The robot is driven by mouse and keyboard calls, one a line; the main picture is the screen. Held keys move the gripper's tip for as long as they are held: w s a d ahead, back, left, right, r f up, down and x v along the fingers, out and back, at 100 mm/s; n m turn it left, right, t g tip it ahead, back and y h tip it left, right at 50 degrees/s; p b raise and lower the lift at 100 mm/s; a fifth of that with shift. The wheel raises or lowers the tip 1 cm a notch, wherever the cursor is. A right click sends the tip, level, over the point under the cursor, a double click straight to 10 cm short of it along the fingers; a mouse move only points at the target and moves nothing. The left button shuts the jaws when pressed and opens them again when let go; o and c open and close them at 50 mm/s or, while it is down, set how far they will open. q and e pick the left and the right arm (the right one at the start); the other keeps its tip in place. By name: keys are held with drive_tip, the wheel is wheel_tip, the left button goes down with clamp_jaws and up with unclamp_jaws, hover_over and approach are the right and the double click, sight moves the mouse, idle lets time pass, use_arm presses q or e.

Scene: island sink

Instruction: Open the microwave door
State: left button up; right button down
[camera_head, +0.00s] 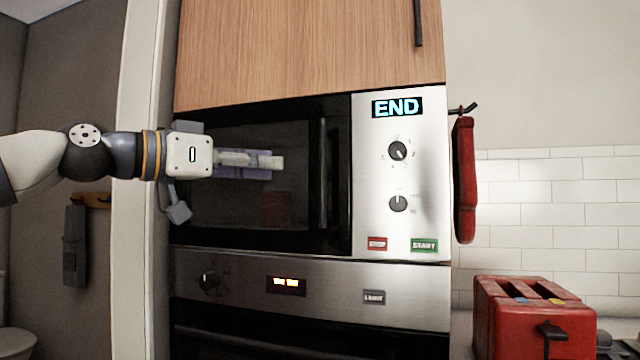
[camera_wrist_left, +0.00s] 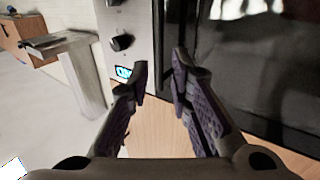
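The microwave (camera_head: 400,230) is built into the cabinet, with a steel control panel at right and a dark glass door (camera_head: 215,215) that looks shut. Its upright dark handle (camera_head: 324,170) is at the door's right side. My left gripper (camera_head: 280,163) points right in front of the door, its tips left of the handle in the head view. In the left wrist view, the two purple-padded fingers (camera_wrist_left: 160,75) are apart with nothing clearly between them. Beyond them are the panel with a knob (camera_wrist_left: 122,42) and the dark door front (camera_wrist_left: 235,60). My right gripper is out of view.
A wooden cabinet (camera_head: 300,50) is above the microwave and an oven (camera_head: 310,290) is below. A red mitt (camera_head: 465,180) hangs on the right side. A red toaster (camera_head: 530,310) stands at lower right. A grey towel (camera_head: 76,245) hangs at left.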

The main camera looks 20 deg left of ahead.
use_arm(q)
hover_over(323, 213)
drive_tip(key=shift+w+a+f+b, duration=0.1)
drive_tip(key=shift+w+f+b, duration=0.25)
drive_tip(key=shift+w, duration=0.05)
drive_tip(key=shift+r, duration=0.1)
clamp_jaws()
